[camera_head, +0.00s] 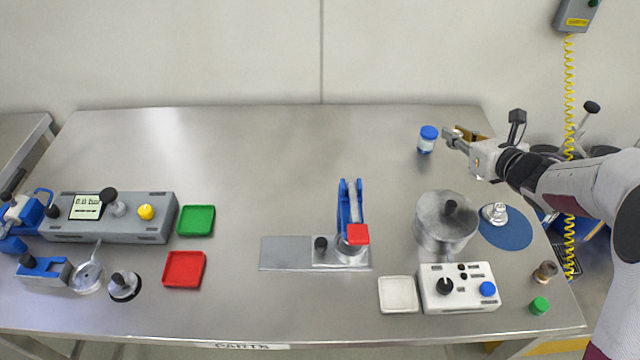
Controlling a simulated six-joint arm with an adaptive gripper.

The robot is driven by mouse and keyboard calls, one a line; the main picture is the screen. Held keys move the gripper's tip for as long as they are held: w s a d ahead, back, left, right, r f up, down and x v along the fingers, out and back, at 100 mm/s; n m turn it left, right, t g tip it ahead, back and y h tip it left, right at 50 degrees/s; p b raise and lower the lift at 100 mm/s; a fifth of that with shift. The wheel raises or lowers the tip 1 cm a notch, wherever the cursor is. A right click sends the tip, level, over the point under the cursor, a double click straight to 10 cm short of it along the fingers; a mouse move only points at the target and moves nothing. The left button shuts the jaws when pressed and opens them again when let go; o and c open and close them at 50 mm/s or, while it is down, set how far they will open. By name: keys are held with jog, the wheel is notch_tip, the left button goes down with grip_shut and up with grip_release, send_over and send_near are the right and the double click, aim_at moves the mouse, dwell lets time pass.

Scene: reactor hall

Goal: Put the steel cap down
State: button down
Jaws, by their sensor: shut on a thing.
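My gripper (455,140) is at the back right of the steel table, pointing left. It is shut on a small grey metal thing (449,136), which I take to be the steel cap. The fingers hide part of it, and its exact shape is too small to tell. The gripper is just right of a small jar with a blue lid (427,140). I cannot tell how high the held thing is above the table.
A steel pot (445,225) and a blue round mat (507,232) bearing a shiny metal piece (495,212) stand in front of my gripper. A white control box (458,290) and white tray (398,295) are nearer. A blue-handled press (350,215) stands mid-table. The back middle is clear.

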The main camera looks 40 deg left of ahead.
jog(key=s+a+r+n+g+y, duration=0.1)
jog(key=s+a+n+g, duration=0.3)
jog(key=a, duration=0.6)
jog(key=n+g+h, duration=0.2)
jog(key=n+g, duration=0.8)
jog(key=g, duration=0.1)
send_over(310, 185)
jog(key=shift+f, duration=0.25)
jog(key=shift+f, duration=3.15)
jog(key=shift+f, duration=1.85)
jog(key=shift+f, duration=0.15)
